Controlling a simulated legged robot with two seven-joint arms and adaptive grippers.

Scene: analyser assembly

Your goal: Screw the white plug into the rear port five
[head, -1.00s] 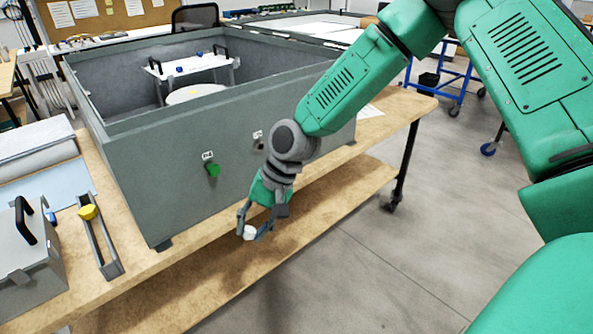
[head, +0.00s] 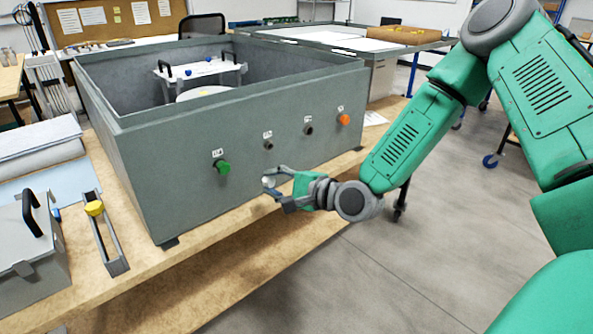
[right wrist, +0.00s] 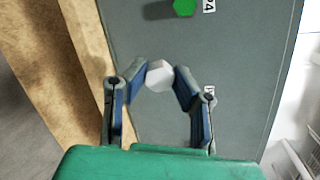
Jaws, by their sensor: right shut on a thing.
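My right gripper (head: 274,186) is shut on the white plug (head: 268,181), which sits between its fingertips. The plug is in front of the grey box wall (head: 200,190), below the open ports and apart from them. In the right wrist view the fingers (right wrist: 160,88) pinch the white plug (right wrist: 159,74) on both sides. Two dark open ports show on the wall, a left one (head: 268,146) and a right one (head: 308,130), each below a small label too small to read. I cannot tell which is port five. My left gripper is not in view.
A green plug (head: 223,167) and an orange plug (head: 344,119) sit on the same wall. A yellow plug (head: 94,208) sits on a narrow grey rack (head: 118,266) at left, near a grey case (head: 30,275). The wooden bench (head: 235,250) is bare in front of the wall.

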